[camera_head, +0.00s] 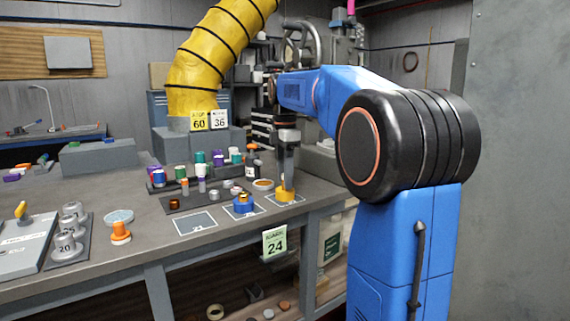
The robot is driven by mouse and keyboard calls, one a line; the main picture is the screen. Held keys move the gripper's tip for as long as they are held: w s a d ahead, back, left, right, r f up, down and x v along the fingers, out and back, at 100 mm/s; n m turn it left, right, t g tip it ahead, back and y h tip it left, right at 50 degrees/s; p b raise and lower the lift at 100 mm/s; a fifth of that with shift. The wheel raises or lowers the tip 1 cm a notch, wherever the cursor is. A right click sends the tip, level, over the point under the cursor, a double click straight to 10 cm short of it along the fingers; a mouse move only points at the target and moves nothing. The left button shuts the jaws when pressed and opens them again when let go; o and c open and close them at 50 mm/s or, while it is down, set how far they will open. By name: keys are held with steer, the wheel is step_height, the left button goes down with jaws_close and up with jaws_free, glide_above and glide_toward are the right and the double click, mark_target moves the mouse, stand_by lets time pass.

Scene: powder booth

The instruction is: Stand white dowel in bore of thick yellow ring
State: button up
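A thick yellow-orange ring (285,197) lies on a marked square near the front right edge of the bench. My gripper (286,186) points straight down directly over this ring, its lower end at or just above it. The fingers are small and seen edge-on, so I cannot tell whether they are open or shut, or whether they touch the ring. I cannot make out a white dowel; it may be hidden by the gripper or too small to tell. The ring's bore is hidden.
A blue piece with an orange top (243,203) stands left of the ring. An empty marked square (196,223) lies further left. Several coloured spools and bottles (200,163) stand behind. An orange knob (121,232) and grey weights (67,245) are at the left.

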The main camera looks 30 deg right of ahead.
step_height(320, 180, up, 17)
stand_by(0.6)
steer(key=shift+s+r, duration=0.1)
steer(key=s+a+f+m+t, duration=0.1)
steer(key=s+a+f+m, duration=0.35)
steer(key=s+f, duration=0.25)
steer(key=s+a+f+m+t, duration=0.1)
steer(key=s+a+f+m, duration=0.3)
steer(key=s+a+f, duration=0.3)
steer(key=s+a+f+m+t, duration=0.1)
steer(key=s+a+f+m, duration=0.1)
steer(key=s+f, duration=0.6)
steer(key=s+a+f+m+t, duration=0.1)
steer(key=s+f+m, duration=0.4)
steer(key=f, duration=1.1)
steer(key=s+a, duration=0.1)
steer(key=s, duration=0.2)
steer(key=shift+a+f+t, duration=0.15)
steer(key=shift+f+t, duration=0.1)
steer(key=shift+t, duration=0.15)
